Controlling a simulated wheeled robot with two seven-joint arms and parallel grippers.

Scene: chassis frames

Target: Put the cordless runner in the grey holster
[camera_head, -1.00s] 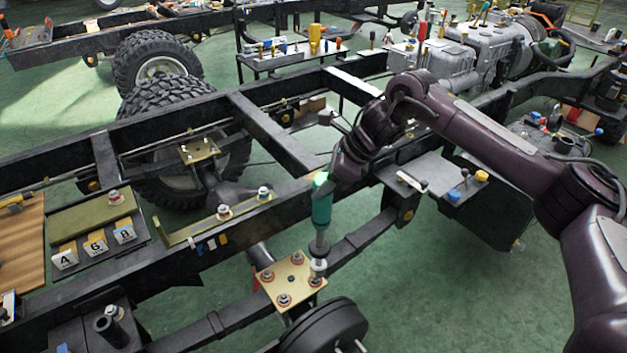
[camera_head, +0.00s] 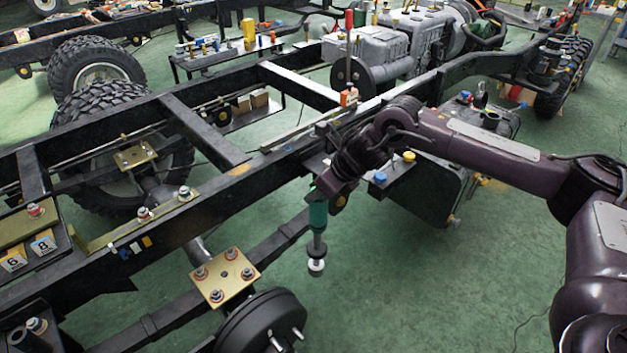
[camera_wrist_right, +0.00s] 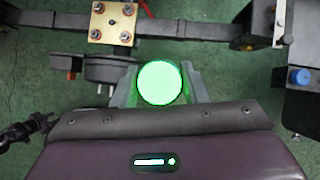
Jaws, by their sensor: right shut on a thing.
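The cordless runner (camera_head: 318,216) is a green-bodied tool with a dark and silver lower end. It hangs upright below my right gripper (camera_head: 322,194), nose down, over open floor to the right of the brass plate (camera_head: 225,277). In the right wrist view its round top (camera_wrist_right: 160,83) glows green between the two grey fingers of my right gripper (camera_wrist_right: 160,90), which is shut on it. The runner hides whatever lies straight below it there. I cannot make out a grey holster in these frames. My left gripper is not in the head view.
The black chassis rail (camera_head: 225,205) runs diagonally beside the runner. A hub drum (camera_head: 262,322) with studs stands at the bottom. A dark side box (camera_head: 440,190) lies to the right, near a blue cap (camera_head: 380,178) and a yellow cap (camera_head: 409,156). Green floor is free between.

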